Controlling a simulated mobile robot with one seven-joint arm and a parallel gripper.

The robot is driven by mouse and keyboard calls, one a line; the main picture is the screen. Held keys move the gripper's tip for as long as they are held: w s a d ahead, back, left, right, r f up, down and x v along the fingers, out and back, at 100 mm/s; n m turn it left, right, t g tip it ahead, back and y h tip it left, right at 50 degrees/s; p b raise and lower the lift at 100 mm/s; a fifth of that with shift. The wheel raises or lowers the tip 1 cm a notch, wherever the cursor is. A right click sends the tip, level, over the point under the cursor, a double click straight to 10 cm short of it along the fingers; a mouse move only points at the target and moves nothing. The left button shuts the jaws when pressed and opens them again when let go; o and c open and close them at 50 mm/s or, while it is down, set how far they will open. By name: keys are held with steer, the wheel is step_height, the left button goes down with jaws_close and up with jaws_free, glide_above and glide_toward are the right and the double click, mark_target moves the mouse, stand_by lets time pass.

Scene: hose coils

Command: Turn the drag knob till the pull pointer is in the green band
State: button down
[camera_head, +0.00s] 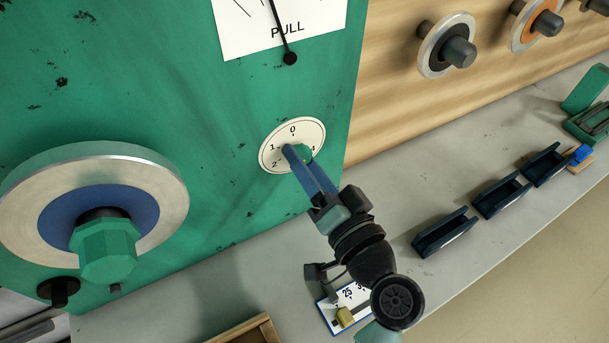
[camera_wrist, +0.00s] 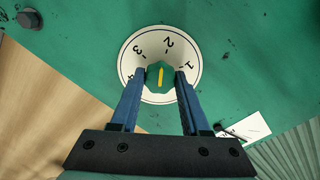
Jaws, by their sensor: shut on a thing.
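The drag knob is a small green knob (camera_wrist: 160,77) with a yellow mark, at the middle of a white numbered dial (camera_wrist: 150,47). In the head view the dial (camera_head: 280,161) sits on the green panel, and the knob (camera_head: 304,153) shows partly behind my fingers. My gripper (camera_wrist: 159,80) has its two blue fingers shut on the knob, one on each side; it also shows in the head view (camera_head: 301,156). The pull gauge (camera_head: 250,38) is cut off at the top. The black pointer (camera_head: 281,30) shows only its lower part; its tip and any green band are out of view.
A large hub with a silver disc (camera_head: 165,195) and a green nut is on the panel at left. Several dark blue trays (camera_head: 443,233) line the grey bench. A numbered card (camera_head: 347,302) lies below my wrist. Coil hubs (camera_head: 446,46) hang on the wooden wall.

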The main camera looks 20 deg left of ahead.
steer(key=shift+f+n+b, duration=0.15)
steer(key=shift+n+b, duration=1.05)
steer(key=shift+b, duration=0.25)
steer(key=shift+c, duration=1.9)
jaws_free()
steer(key=b+v, duration=0.1)
steer(key=v, duration=1.2)
steer(key=shift+b, duration=0.4)
steer(key=shift+w, duration=0.1)
